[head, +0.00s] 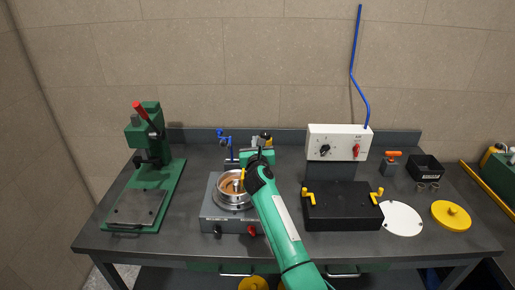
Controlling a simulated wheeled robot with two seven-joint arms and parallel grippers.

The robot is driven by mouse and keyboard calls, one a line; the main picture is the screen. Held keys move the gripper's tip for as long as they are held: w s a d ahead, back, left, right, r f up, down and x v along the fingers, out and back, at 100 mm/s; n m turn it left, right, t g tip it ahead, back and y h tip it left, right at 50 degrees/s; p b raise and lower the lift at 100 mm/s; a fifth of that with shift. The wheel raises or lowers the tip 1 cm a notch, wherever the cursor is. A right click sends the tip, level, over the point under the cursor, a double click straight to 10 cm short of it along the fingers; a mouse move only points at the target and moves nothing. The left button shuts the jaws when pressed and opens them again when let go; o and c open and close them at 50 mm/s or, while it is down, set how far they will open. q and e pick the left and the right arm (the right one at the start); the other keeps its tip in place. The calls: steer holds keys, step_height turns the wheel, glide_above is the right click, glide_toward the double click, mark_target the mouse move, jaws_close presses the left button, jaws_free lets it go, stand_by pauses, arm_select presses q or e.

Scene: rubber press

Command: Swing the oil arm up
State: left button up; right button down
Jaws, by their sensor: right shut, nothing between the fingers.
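My right gripper (258,156) is dark and shut, with nothing between its fingers. It is at the end of my green arm, just behind the round metal pot (233,202) on the grey heater unit. I cannot tell whether it touches anything. I cannot make out the oil arm for certain. A blue fitting (224,139) on a blue upright stands behind the pot, left of the gripper. A small yellow part (241,178) shows at the pot's right rim, partly hidden by my wrist. My left gripper is not in view.
A green press (151,135) with a red handle stands left.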

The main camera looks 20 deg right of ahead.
steer(key=shift+s, duration=0.1)
stand_by(0.6)
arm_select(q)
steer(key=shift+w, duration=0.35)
